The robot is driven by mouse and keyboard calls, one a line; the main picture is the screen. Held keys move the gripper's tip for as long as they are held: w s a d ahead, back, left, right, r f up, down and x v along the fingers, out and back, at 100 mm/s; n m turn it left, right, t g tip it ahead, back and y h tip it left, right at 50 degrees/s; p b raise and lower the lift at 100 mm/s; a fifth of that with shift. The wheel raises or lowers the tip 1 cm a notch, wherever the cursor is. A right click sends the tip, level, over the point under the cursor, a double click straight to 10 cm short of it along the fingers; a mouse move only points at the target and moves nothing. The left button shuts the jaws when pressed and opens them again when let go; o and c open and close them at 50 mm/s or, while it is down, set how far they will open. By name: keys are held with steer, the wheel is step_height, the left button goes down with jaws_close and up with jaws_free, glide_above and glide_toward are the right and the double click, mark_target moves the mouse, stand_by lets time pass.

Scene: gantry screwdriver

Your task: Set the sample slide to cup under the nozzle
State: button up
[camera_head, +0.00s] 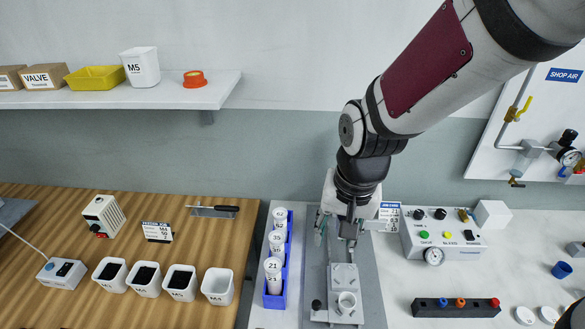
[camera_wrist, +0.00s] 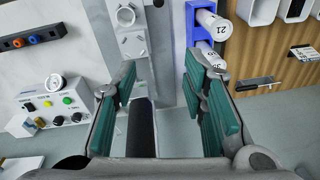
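The sample slide (camera_head: 343,277) is a pale grey plate with a round white cup (camera_head: 346,302) at its near end, lying on a grey base strip (camera_head: 375,300). In the wrist view the slide (camera_wrist: 133,43) and cup (camera_wrist: 125,16) are at the top, beyond my fingertips. My gripper (camera_head: 338,232) is over the far part of the strip, behind the slide, apart from the cup. In the wrist view my gripper (camera_wrist: 165,90) has its green-padded fingers wide apart with nothing held. A dark cylinder (camera_wrist: 141,128) shows between them. I cannot make out the nozzle; my arm may hide it.
A blue rack (camera_head: 275,300) of numbered white-capped tubes stands close left of the strip. A control box (camera_head: 440,235) with buttons and gauge stands right, with a black block (camera_head: 455,307) in front. White bins (camera_head: 217,286) stand on the wooden bench. Bench around the black block is partly clear.

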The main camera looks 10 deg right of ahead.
steer(key=m+g+p, duration=0.1)
steer(key=m+p, duration=0.1)
steer(key=p, duration=0.1)
glide_above(317, 303)
step_height(317, 303, down, 9)
steer(key=shift+h, duration=0.3)
step_height(317, 303, down, 14)
steer(key=shift+r, duration=0.1)
steer(key=shift+c, duration=0.3)
jaws_close()
